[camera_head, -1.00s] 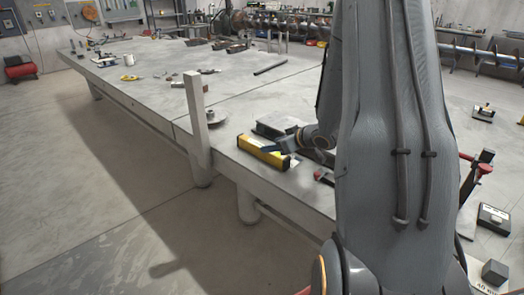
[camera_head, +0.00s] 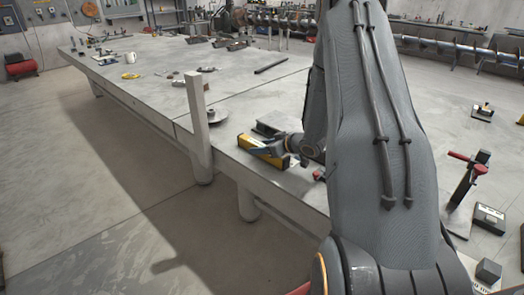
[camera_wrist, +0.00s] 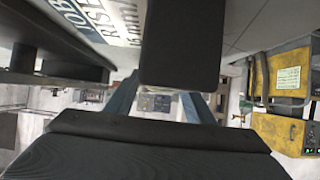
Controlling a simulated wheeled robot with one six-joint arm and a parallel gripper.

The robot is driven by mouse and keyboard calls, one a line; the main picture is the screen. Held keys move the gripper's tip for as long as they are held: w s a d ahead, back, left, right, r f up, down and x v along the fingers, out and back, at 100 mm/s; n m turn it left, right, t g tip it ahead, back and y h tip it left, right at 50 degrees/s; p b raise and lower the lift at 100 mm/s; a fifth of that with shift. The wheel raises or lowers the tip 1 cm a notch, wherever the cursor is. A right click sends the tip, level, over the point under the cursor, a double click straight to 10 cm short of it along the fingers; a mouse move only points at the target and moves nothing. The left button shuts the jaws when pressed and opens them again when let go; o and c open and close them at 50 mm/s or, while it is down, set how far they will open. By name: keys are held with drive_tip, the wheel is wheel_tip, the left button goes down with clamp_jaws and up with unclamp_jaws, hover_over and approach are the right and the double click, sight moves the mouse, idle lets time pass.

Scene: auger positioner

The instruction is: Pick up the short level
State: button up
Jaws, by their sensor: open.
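The short level, a yellow and dark bar (camera_head: 286,162), lies near the front edge of the long grey table in the head view. My gripper (camera_head: 268,149) is low at the level, with its dark fingers across the level's middle and covering part of it. The fingers are open; whether they touch the level cannot be told. In the wrist view, my two bluish fingers (camera_wrist: 160,103) show apart, with a dark block above them in the picture. I cannot pick out the level for certain in the wrist view.
A dark metal piece (camera_head: 266,130) lies just behind the level. A small red item (camera_head: 319,175) lies to the right. The table's middle is largely clear.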

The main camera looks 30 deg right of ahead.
clamp_jaws()
drive_tip(key=shift+r, duration=0.1)
